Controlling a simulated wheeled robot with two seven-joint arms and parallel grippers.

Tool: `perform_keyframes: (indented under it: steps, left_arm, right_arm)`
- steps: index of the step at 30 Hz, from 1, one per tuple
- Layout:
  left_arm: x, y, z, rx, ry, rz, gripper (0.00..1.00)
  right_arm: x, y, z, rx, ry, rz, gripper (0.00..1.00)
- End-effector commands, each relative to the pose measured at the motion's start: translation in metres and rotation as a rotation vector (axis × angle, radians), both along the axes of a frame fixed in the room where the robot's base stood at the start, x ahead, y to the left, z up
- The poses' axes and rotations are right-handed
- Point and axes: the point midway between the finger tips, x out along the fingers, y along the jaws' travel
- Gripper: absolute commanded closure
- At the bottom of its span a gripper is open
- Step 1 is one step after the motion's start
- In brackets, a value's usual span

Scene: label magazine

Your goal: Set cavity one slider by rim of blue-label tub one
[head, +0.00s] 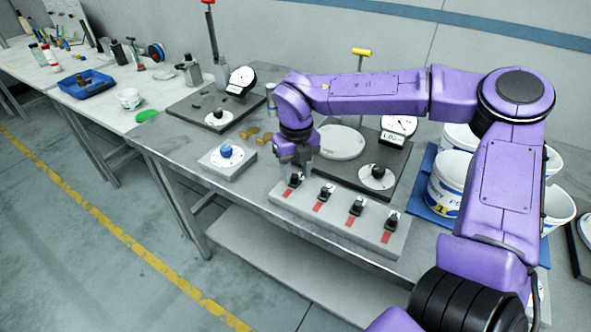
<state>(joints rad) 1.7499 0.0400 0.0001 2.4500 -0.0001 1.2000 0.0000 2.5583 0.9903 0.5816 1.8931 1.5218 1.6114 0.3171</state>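A grey slider block (352,233) lies along the front edge of the grey bench, with a row of small black sliders and red marks. The leftmost slider (294,181) is directly under my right gripper (296,168), which points down at it. I cannot tell whether the fingers touch it or how far apart they are. White tubs with blue labels stand to the right, partly hidden by my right arm. The front tub (447,181) has a yellow mark with a digit that looks like 1. My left gripper is not in view.
Behind the block is a dark plate (385,196) with a dial gauge (398,126) and a yellow-handled post (361,58). A small box with a blue knob (226,151) stands to the left. A blue tray (88,86) sits on the far-left bench.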

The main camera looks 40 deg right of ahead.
Motion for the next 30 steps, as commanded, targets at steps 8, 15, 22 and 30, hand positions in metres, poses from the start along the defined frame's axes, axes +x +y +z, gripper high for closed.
perform_keyframes:
  steps: [8,15,22,30]
  left_arm:
    - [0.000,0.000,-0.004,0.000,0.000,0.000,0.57]
    - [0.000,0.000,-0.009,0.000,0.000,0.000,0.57]
    - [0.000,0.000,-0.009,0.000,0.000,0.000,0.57]
    - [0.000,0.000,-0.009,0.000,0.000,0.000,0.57]
  right_arm:
    - [0.000,0.000,0.026,0.000,-0.004,0.000,0.56]
    - [0.000,-0.001,0.082,0.000,-0.004,-0.003,0.56]
    - [-0.001,-0.002,0.105,0.001,0.000,-0.001,0.56]
    - [-0.001,-0.002,0.105,0.001,0.000,-0.001,0.56]
